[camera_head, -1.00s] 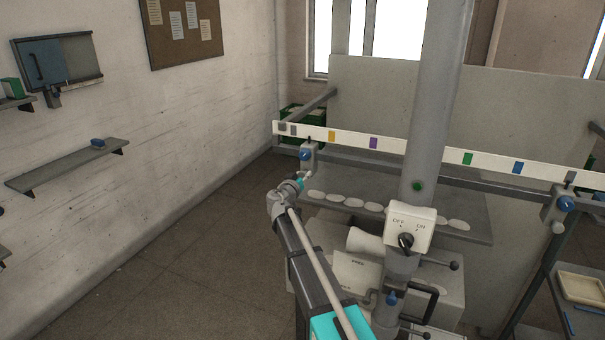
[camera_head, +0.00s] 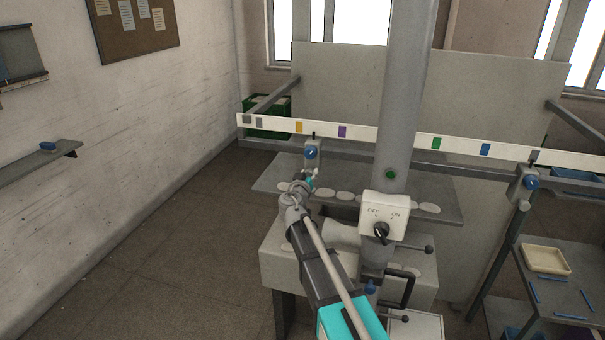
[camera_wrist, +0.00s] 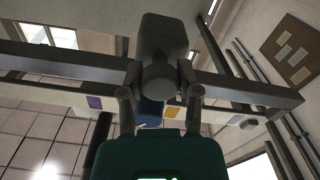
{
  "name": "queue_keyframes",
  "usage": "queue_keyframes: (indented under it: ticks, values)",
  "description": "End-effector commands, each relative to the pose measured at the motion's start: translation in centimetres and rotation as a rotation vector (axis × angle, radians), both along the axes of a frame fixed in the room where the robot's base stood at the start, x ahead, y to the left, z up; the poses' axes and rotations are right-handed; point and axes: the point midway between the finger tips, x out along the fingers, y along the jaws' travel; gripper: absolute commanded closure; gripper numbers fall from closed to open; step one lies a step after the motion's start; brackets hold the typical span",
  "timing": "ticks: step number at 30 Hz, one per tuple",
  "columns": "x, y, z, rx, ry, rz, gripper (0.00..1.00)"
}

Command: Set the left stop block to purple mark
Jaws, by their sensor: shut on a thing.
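The left stop block (camera_head: 312,163) is a grey block with a blue knob, hanging on the rail below the white mark strip. Its dark pointer stands between the yellow mark (camera_head: 299,127) and the purple mark (camera_head: 342,131), nearer the yellow. My gripper (camera_head: 307,184) reaches it from below and is shut on it. In the wrist view the block (camera_wrist: 164,42) is a dark shape between the fingers of my gripper (camera_wrist: 160,78). The purple mark (camera_wrist: 94,102) shows left of it there, the yellow mark (camera_wrist: 172,112) close beside it.
The right stop block (camera_head: 524,187) sits far right on the rail. A grey post (camera_head: 405,90) with an OFF/ON switch box (camera_head: 384,216) stands right of my arm. Green and blue marks lie beyond the post. A shelf with a cream tray (camera_head: 545,259) is at right.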

Motion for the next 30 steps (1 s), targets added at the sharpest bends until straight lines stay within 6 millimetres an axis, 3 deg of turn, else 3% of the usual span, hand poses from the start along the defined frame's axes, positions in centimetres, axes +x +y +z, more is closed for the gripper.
queue_keyframes:
  ticks: [9,10,15,30]
  values:
    - [0.2,1.1,0.1,-0.003,-0.001,0.012,1.00]
    - [0.2,1.1,0.1,-0.004,-0.001,0.012,0.55]
    - [0.1,1.4,0.1,-0.004,-0.001,0.015,0.24]
    - [-0.4,1.6,0.0,-0.001,0.000,0.018,0.22]
